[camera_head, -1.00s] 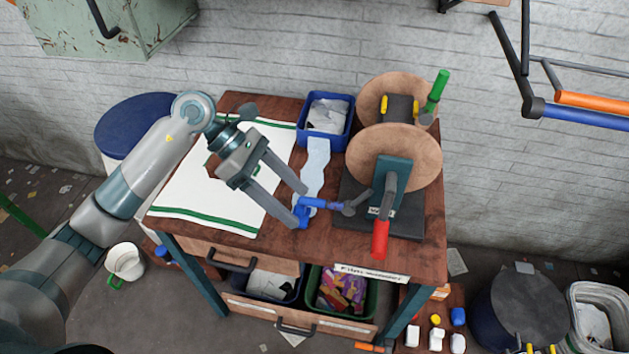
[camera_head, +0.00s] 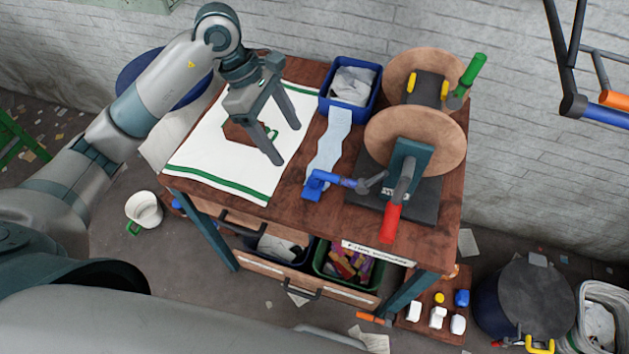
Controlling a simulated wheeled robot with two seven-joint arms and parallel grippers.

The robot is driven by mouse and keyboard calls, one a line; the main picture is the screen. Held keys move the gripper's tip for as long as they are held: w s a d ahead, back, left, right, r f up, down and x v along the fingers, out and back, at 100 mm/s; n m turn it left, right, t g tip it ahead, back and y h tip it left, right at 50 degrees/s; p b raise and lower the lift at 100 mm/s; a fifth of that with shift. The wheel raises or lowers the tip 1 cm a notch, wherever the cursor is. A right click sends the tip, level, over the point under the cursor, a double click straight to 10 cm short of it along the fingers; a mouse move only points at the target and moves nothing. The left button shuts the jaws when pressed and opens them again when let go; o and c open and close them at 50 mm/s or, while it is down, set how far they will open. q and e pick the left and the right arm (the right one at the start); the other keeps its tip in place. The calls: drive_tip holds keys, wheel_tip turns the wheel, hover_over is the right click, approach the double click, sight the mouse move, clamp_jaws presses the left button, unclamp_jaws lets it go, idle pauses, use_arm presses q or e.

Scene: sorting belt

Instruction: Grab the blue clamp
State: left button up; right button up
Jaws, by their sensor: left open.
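The blue clamp (camera_head: 320,183) lies on the wooden table (camera_head: 285,205), near its front edge, with its grey screw end pointing right toward the dark machine base. My left gripper (camera_head: 289,143) is open and empty. Its two fingers are above the right part of the white cloth with green stripes (camera_head: 215,165), up and to the left of the clamp and apart from it. My right gripper is not in view.
A film machine with two brown discs (camera_head: 415,143), a red handle (camera_head: 390,222) and a green handle (camera_head: 473,69) stands right of the clamp. A blue bin (camera_head: 373,103) with scraps sits at the back. A pale strip (camera_head: 328,148) lies behind the clamp.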

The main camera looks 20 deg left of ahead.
use_arm(q)
drive_tip(key=p, duration=0.4)
approach(311, 179)
drive_tip(key=x, duration=0.4)
drive_tip(key=shift+s+f, duration=0.15)
drive_tip(key=shift+f, duration=0.25)
drive_tip(key=shift+d+f, duration=0.2)
drive_tip(key=shift+f, duration=0.45)
drive_tip(key=shift+p+x, duration=0.9)
drive_tip(key=shift+p, duration=0.1)
drive_tip(key=shift+p+x, duration=0.5)
drive_tip(key=shift+x, duration=0.6)
drive_tip(key=shift+w+d+f, duration=0.2)
drive_tip(key=shift+w+f, duration=0.05)
drive_tip(key=shift+f, duration=0.3)
drive_tip(key=c, duration=1.1)
